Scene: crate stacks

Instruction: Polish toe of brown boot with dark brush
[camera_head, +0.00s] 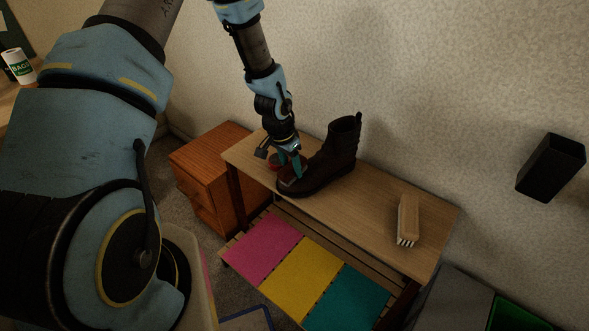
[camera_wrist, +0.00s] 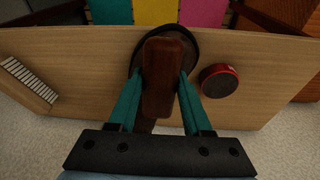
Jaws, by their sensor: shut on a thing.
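The brown boot (camera_head: 336,160) stands upright on the wooden table (camera_head: 372,207), its toe pointing left and toward the front. In the wrist view its dark toe (camera_wrist: 188,35) shows around the far end of the brush. My gripper (camera_head: 292,168) is shut on the dark brush, its teal fingers on both sides of the reddish-brown back (camera_wrist: 165,75). The brush is over the boot's toe and overlaps it; I cannot tell whether the bristles touch. A red round tin (camera_wrist: 219,80) lies on the table beside the toe, partly hidden behind my gripper in the head view.
A light wooden brush with white bristles (camera_head: 408,219) lies at the table's right part. Pink, yellow and teal mats (camera_head: 301,271) lie on a lower slatted shelf. An orange-brown drawer cabinet (camera_head: 205,175) stands left. A black box (camera_head: 551,167) is on the wall.

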